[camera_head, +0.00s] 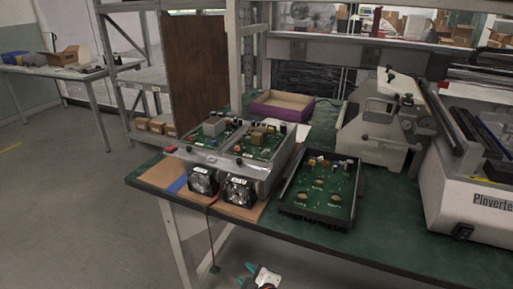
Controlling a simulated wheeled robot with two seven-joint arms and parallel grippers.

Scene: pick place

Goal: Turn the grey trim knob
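A black open tray (355,208) holds a green circuit board (320,190) with small parts along its back edge and two round tan parts near its front. I cannot pick out a grey trim knob for certain at this size. My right gripper (246,273) shows at the bottom edge, below and in front of the table's front edge. Its two teal fingertips are apart with nothing seen between them. It is well away from the boards. My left gripper is not in view.
Two fan-fronted units with open green boards (258,144) stand left of the tray on the green table (390,247). A purple box (282,107) lies behind. A grey machine (372,145) and a white machine (470,207) stand to the right. The front right tabletop is clear.

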